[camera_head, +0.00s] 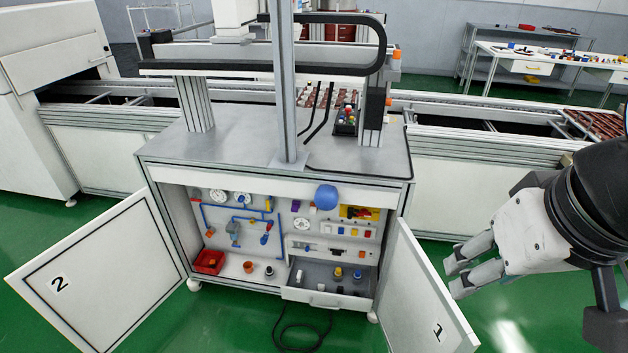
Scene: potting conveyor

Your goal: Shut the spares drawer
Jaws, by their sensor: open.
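The spares drawer (311,298) is pulled out at the bottom right inside the open cabinet. It is a white-fronted drawer with a handle on its front and several small dark, white, blue and yellow parts inside. My gripper (456,279) is at the right, open and empty, its fingers pointing left. In the picture it is right of the door marked 1 (422,300), which stands open between it and the drawer. The gripper appears apart from the door, though the gap in depth is hard to tell.
The door marked 2 (95,278) stands open at the left. A red bin (209,262) sits on the cabinet floor left of the drawer. A black cable (303,328) lies on the green floor in front. The conveyor (485,143) runs behind the cabinet.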

